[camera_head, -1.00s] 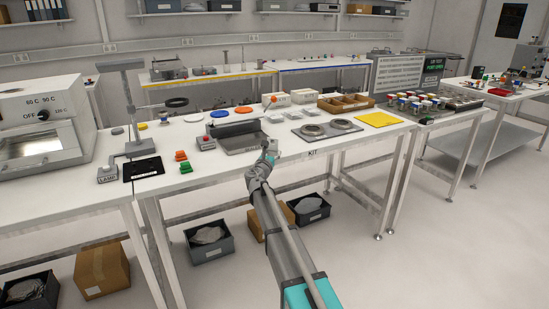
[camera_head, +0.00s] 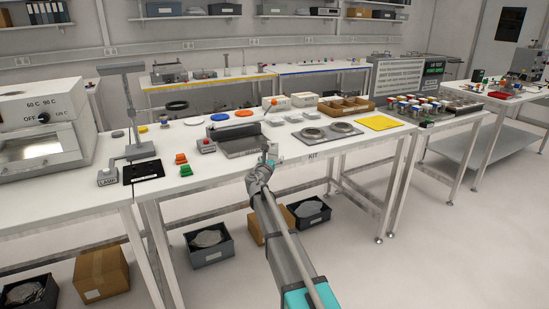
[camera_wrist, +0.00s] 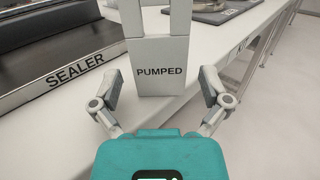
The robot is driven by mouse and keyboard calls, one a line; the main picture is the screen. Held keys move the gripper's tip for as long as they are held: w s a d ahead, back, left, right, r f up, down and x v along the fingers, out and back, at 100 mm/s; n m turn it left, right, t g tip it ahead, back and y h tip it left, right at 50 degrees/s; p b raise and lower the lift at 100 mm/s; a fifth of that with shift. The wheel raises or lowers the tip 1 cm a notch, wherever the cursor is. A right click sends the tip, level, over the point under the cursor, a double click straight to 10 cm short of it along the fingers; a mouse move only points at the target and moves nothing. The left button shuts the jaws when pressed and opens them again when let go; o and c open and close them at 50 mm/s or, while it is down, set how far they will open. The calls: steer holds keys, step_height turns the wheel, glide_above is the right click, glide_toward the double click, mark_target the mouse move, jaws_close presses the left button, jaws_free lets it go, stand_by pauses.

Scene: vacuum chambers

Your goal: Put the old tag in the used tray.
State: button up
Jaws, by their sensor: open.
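No piece that I can surely call the old tag shows, and I cannot tell which container is the used tray. A grey block lettered PUMPED (camera_wrist: 162,72) stands on the white bench in the wrist view, with two upright prongs above it. My gripper (camera_wrist: 160,88) is open, with one finger to each side of the block's lower part; I cannot tell whether the fingers touch it. In the head view my gripper (camera_head: 264,163) is at the bench's front edge, just right of the grey sealer (camera_head: 240,140). The sealer's lettered front also shows in the wrist view (camera_wrist: 75,72).
Orange and green pieces (camera_head: 183,165) lie left of the sealer. Dark bins (camera_head: 208,240) stand on the floor below.

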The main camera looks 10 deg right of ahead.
steer(key=shift+r, duration=0.2)
steer(key=r+v, duration=0.1)
steer(key=v, duration=1.1)
steer(key=shift+f+b, duration=0.3)
steer(key=shift+f, duration=0.2)
steer(key=shift+s+d, duration=0.1)
